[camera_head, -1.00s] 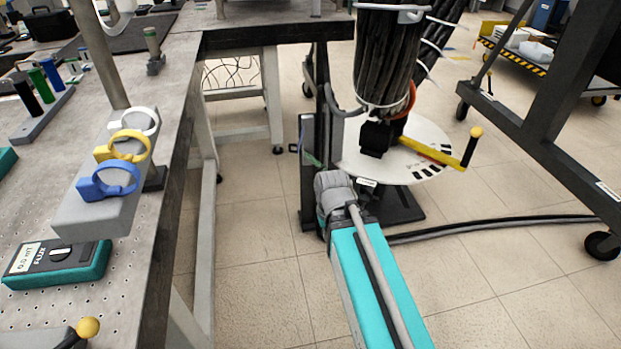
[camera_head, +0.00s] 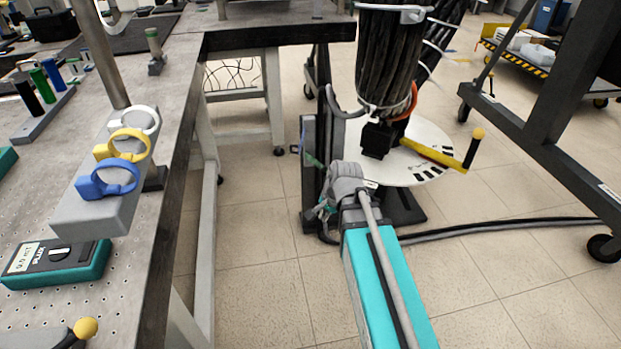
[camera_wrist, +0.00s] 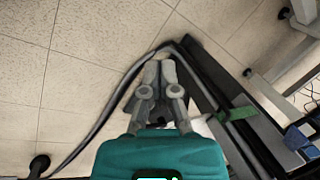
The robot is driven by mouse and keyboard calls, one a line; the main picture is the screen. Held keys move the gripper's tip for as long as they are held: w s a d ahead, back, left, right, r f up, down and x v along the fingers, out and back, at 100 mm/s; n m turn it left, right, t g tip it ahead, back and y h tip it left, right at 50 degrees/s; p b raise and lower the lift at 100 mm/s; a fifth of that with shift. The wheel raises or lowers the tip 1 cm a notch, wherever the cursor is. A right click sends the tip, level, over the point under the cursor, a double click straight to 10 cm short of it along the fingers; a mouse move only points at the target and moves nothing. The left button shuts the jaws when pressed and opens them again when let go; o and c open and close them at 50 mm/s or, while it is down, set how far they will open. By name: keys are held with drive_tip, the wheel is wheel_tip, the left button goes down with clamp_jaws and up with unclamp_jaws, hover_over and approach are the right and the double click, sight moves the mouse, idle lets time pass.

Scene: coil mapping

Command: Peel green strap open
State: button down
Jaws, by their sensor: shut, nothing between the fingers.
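The green strap (camera_wrist: 236,114) shows in the wrist view as a short flat band beside a dark post, to the right of and below my fingertips. In the head view a small green piece (camera_head: 311,160), likely the same strap, sits at the dark post left of the cable bundle. My gripper (camera_wrist: 160,68) is shut and empty, its grey fingers together and apart from the strap. In the head view my gripper (camera_head: 324,208) is small and partly hidden by my wrist, low beside the post. Whether the strap's end is loose I cannot tell.
A thick black cable bundle (camera_head: 385,60) hangs over a white round plate (camera_head: 432,140) with a yellow-handled crank (camera_head: 430,152). A grey hose (camera_head: 500,228) runs along the floor. The workbench (camera_head: 150,215) edge is at left. Floor between bench and post is clear.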

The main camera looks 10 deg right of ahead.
drive_tip(key=w+d+r+m+t+y, duration=0.1)
drive_tip(key=w+d+m+t, duration=0.1)
drive_tip(key=w+m, duration=0.4)
drive_tip(key=w+d+r+m+t+y, duration=0.1)
drive_tip(key=w+m, duration=0.5)
drive_tip(key=m, duration=0.7)
drive_tip(key=shift+w+d+r+t+b, duration=0.25)
drive_tip(key=shift+d+r+t+b, duration=0.2)
drive_tip(key=shift+d+r+t, duration=0.75)
drive_tip(key=shift+w+d+f, duration=0.1)
drive_tip(key=shift+d+f, duration=0.1)
drive_tip(key=shift+f, duration=0.4)
drive_tip(key=w+a+r+b+x, duration=0.1)
drive_tip(key=b+x, duration=0.6)
drive_tip(key=x, duration=0.5)
drive_tip(key=shift+w+a+r, duration=0.2)
drive_tip(key=shift+w+a, duration=0.1)
drive_tip(key=shift+a, duration=0.05)
drive_tip(key=shift+d, duration=0.15)
